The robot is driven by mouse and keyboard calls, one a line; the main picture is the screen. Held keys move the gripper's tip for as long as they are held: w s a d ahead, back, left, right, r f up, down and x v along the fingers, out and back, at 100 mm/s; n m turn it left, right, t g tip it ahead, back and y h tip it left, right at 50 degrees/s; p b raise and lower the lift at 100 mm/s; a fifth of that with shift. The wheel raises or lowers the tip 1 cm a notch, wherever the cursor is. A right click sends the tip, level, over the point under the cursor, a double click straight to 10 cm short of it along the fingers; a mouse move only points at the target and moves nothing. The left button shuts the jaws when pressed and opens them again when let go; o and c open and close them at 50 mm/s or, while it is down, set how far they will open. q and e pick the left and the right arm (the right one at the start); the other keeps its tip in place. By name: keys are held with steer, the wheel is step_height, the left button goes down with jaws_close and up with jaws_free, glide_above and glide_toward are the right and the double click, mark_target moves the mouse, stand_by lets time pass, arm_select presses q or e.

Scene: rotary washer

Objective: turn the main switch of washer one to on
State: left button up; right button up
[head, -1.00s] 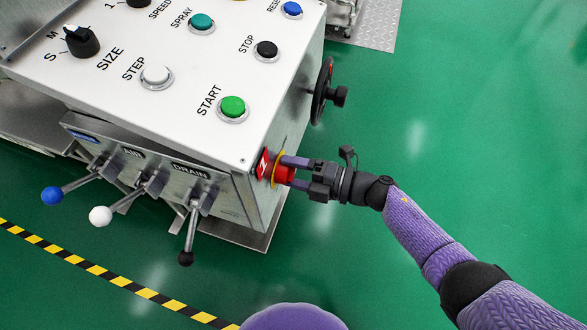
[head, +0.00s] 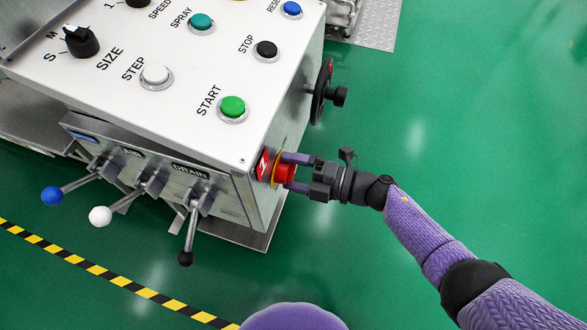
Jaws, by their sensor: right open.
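The main switch (head: 284,173) is a red knob on a yellow ring, on the right side wall of the white and steel washer control box (head: 215,140). A red label (head: 262,164) with a white mark sits beside it. My right gripper (head: 288,173) is open, with one finger above and one below the red knob. I cannot tell whether the fingers touch it. The knob's face is partly hidden by the gripper. My left gripper is not in view.
The box's top has green START (head: 232,107), black STOP (head: 265,50) and white STEP (head: 156,75) buttons. Levers, including DRAIN (head: 188,235), stick out in front. A black handwheel (head: 322,90) stands out behind the switch. Green floor is clear at right.

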arm_select(q)
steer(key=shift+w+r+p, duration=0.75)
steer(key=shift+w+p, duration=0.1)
steer(key=shift+p, duration=0.1)
arm_select(e)
steer(key=f+v, duration=0.1)
steer(key=v, duration=0.8)
steer(key=shift+d+r, duration=0.45)
steer(key=shift+r, duration=0.05)
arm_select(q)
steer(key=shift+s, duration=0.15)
arm_select(e)
steer(key=shift+s, duration=0.1)
